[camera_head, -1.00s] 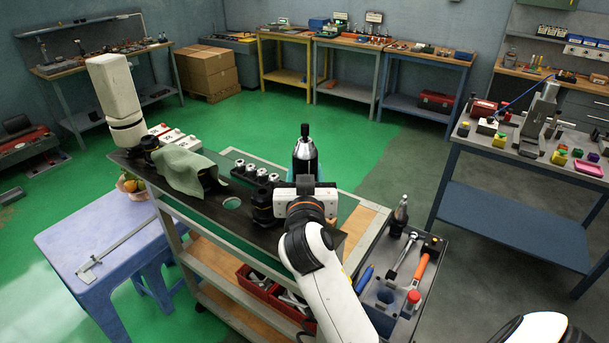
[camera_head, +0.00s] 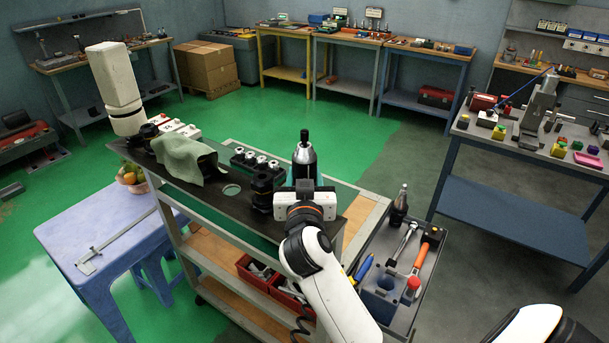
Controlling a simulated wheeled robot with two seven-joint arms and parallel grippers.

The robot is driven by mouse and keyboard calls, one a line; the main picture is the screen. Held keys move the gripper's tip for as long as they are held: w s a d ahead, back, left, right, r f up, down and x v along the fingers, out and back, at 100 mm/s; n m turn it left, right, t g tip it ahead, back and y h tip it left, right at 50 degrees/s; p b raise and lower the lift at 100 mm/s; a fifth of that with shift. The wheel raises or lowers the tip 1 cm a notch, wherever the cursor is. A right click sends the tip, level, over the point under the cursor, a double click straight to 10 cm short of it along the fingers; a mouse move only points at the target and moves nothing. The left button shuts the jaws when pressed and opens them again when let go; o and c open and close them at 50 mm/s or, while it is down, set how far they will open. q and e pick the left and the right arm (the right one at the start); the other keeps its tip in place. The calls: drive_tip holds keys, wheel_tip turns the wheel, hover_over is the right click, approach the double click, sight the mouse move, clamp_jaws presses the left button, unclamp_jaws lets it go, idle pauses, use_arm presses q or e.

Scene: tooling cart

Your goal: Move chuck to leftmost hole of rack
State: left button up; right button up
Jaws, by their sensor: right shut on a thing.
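The chuck (camera_head: 304,160) is a steel and black tool with a narrow black tip pointing up. It stands upright just beyond my right gripper (camera_head: 304,185), which is shut on it. The gripper's white body hides the chuck's lower part. The rack is the long dark plate (camera_head: 217,205) along the near edge of the cart. It has an open round hole (camera_head: 232,190) near its middle, to the left of the chuck. Black holders (camera_head: 262,187) stand right of this hole. A grey-green cloth (camera_head: 183,158) covers part of the rack farther left. My left gripper does not show.
Several steel-topped holders (camera_head: 255,160) stand in a row behind the open hole. More black holders (camera_head: 149,131) stand at the rack's left end.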

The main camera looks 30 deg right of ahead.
drive_tip(key=shift+f+b, duration=0.55)
drive_tip(key=shift+f, duration=0.15)
drive_tip(key=shift+f+b, duration=0.7)
drive_tip(key=shift+f, duration=0.2)
drive_tip(key=shift+f+b, duration=1.1)
drive_tip(key=shift+f, duration=0.35)
use_arm(q)
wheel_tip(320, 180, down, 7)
drive_tip(key=b, duration=0.2)
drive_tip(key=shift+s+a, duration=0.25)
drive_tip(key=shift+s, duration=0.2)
use_arm(e)
drive_tip(key=shift+f, duration=0.95)
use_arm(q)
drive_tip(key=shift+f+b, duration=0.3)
use_arm(e)
drive_tip(key=shift+f, duration=0.3)
